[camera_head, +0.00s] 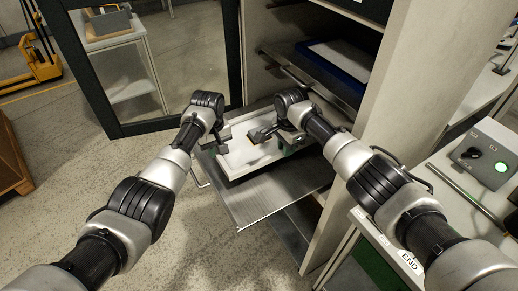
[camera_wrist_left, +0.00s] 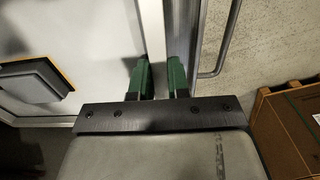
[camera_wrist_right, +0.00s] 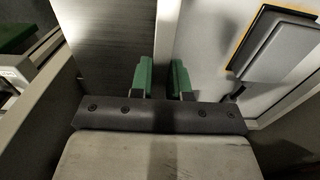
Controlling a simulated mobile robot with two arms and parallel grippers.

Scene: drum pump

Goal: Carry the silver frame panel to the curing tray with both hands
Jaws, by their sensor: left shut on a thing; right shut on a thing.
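The silver frame panel (camera_head: 238,161) is a shallow rectangular frame with a pale inner face and a dark block with an orange edge on it. It lies roughly level over a pulled-out metal tray (camera_head: 262,201) in the cabinet; whether it touches the tray I cannot tell. My left gripper (camera_head: 219,146) is shut on the panel's left rim, and its green fingers (camera_wrist_left: 158,78) straddle that rim in the left wrist view. My right gripper (camera_head: 287,143) is shut on the opposite rim, with its green fingers (camera_wrist_right: 162,78) around it in the right wrist view.
The cabinet's side wall (camera_head: 400,80) stands close to my right arm. Its framed door (camera_head: 160,60) is open at the left. A higher shelf holds a blue-rimmed tray (camera_head: 340,58). A bench with a control box (camera_head: 485,155) is at right. Open floor lies at left.

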